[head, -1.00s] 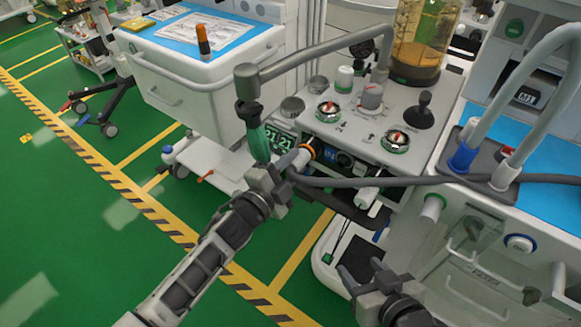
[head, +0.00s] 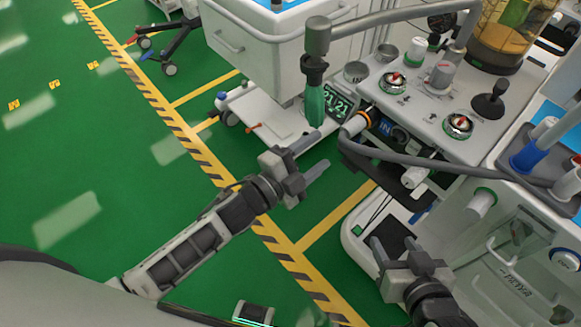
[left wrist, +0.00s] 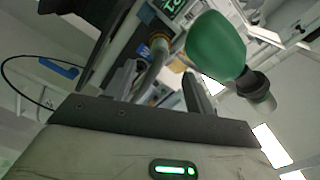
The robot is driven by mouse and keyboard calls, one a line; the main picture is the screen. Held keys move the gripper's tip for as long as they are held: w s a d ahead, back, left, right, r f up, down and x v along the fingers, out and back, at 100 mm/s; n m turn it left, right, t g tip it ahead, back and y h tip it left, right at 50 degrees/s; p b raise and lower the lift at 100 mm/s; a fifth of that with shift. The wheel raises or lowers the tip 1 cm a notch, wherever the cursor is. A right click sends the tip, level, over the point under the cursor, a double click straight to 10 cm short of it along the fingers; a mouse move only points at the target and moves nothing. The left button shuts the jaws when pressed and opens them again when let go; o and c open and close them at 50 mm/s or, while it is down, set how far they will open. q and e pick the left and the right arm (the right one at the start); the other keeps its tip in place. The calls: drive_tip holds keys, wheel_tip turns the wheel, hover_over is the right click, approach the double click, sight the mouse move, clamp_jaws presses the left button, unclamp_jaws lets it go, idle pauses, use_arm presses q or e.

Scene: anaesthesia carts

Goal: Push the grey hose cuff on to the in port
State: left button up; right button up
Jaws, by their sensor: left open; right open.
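The grey hose cuff (head: 353,125) sits at the orange-ringed in port (head: 371,115), beside the blue IN label on the machine's front. It looks in line with the port and touching it; I cannot tell how deep it sits. Its dark grey hose (head: 400,158) bends down and runs right. My left gripper (head: 322,150) is open and empty, a little left of and below the cuff, apart from it. In the left wrist view, the orange ring (left wrist: 159,40) and cuff show beyond the open fingers. My right gripper (head: 393,243) is open and empty at lower right.
A green breathing bag (head: 314,100) hangs from a grey arm just above my left gripper. A second, white port (head: 415,174) is right of the cuff. A white cart (head: 240,45) stands behind. Green floor at left is clear.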

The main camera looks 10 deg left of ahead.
use_arm(q)
drive_tip(key=v, duration=0.6)
drive_tip(key=shift+s+a, duration=0.2)
drive_tip(key=s+a+f+n+g+y, duration=0.4)
drive_tip(key=s+n+y, duration=0.3)
drive_tip(key=n, duration=1)
drive_tip(key=shift+s+a+f+n, duration=0.4)
drive_tip(key=shift+s+a+f, duration=0.25)
drive_tip(key=shift+s+a, duration=0.05)
